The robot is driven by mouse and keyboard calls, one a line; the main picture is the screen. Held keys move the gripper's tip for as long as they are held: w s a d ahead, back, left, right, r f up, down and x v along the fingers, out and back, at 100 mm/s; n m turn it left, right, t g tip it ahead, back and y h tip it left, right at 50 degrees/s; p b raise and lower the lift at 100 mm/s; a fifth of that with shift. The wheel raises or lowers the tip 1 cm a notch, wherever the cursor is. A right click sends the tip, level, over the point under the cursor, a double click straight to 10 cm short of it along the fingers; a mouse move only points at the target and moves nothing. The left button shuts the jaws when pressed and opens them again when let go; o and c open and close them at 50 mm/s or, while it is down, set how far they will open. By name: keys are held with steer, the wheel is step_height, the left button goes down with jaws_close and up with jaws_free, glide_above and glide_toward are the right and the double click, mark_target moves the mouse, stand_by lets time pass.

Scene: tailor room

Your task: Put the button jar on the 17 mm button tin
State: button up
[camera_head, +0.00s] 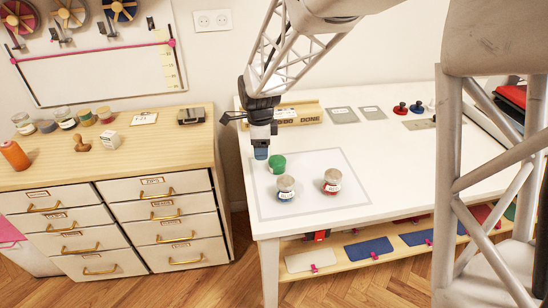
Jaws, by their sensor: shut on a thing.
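My gripper (261,146) is above the left end of the white table, seen from the side. It is shut on a small blue thing (261,154), mostly hidden by the fingers; I cannot tell whether this is the button jar. A green round container (277,163) is just right of and below it in the picture. Two labelled round containers stand upright on the outlined mat (300,211): one with blue at its base (286,190) and one with red (332,188). Their labels are too small to read, so I cannot tell which is the 17 mm button tin.
A wooden box marked "DONE" (310,114) and grey cards (343,115) lie at the back of the table. Red (400,108) and blue (416,107) knobbed pieces stand farther right. The mat's right part is clear. A drawer cabinet (110,178) stands left, across a gap.

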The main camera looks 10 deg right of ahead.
steer(key=shift+n, duration=0.7)
steer(key=s+d, duration=0.1)
steer(key=s, duration=0.3)
steer(key=s+d+r, duration=0.1)
steer(key=s+d, duration=0.1)
steer(key=s, duration=0.2)
steer(key=s+d+r, duration=0.1)
steer(key=s+d, duration=0.1)
steer(key=s, duration=0.2)
steer(key=shift+s+d, duration=0.25)
steer(key=shift+s, duration=0.05)
steer(key=shift+s+d, duration=0.2)
steer(key=shift+s, duration=0.3)
steer(key=shift+s+d, duration=0.15)
steer(key=shift+s, duration=0.3)
steer(key=shift+w, duration=0.1)
glide_above(277, 160)
steer(key=shift+f, duration=0.75)
steer(key=shift+f, duration=0.1)
steer(key=shift+f, duration=1.65)
steer(key=shift+f, duration=0.15)
steer(key=o, duration=1)
